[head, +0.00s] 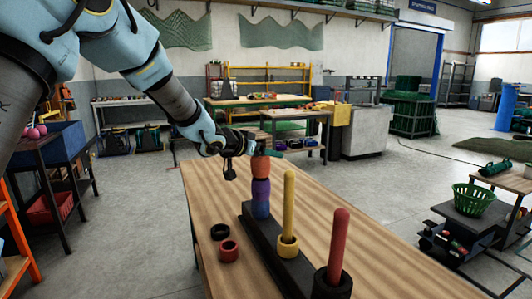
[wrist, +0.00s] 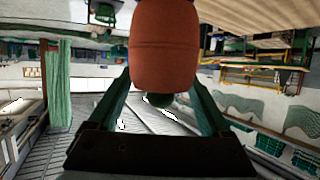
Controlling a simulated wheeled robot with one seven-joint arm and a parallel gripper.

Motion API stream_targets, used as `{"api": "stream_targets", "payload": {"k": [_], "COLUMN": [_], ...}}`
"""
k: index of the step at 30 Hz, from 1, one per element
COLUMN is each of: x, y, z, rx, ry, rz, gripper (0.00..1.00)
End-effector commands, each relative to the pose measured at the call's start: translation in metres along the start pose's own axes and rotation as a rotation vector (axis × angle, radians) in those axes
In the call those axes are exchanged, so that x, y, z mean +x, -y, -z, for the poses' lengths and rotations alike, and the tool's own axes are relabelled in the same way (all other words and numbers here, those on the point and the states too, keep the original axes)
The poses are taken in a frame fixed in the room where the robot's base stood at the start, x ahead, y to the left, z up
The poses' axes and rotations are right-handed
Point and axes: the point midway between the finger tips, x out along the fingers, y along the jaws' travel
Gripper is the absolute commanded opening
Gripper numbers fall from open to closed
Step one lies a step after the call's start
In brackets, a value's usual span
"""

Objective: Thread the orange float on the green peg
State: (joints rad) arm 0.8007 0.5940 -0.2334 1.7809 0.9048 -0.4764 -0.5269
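The orange float (head: 261,166) stands at the top of a stack, above purple floats (head: 261,196), on the far end of the dark peg rack (head: 285,262). In the wrist view, upside down, the orange float (wrist: 164,45) fills the top middle. A dark green rounded tip (wrist: 159,100) shows at its upper end, apparently the green peg's top; the rest of that peg is hidden. My gripper (head: 268,148) is at the float's top. Its green fingers (wrist: 162,78) lie along both sides of the float with no visible gap.
The rack also holds a yellow peg (head: 289,205) with a yellow ring at its foot and a red peg (head: 338,245) with a black ring. A black ring (head: 220,231) and a red ring (head: 228,251) lie on the wooden table (head: 212,195) left of the rack.

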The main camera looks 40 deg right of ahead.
Motion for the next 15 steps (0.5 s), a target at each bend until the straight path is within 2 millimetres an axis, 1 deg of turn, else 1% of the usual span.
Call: {"api": "stream_targets", "payload": {"k": [1, 4, 11, 15], "x": [0.0, 0.0, -0.001, -0.01], "y": [0.0, 0.0, 0.0, 0.001], "z": [0.0, 0.0, 0.0, 0.001], "rx": [0.0, 0.0, 0.0, 0.0], "ry": [0.0, 0.0, 0.0, -0.002], "rz": [0.0, 0.0, 0.0, 0.002], "gripper": [0.89, 1.0, 1.0, 1.0]}}
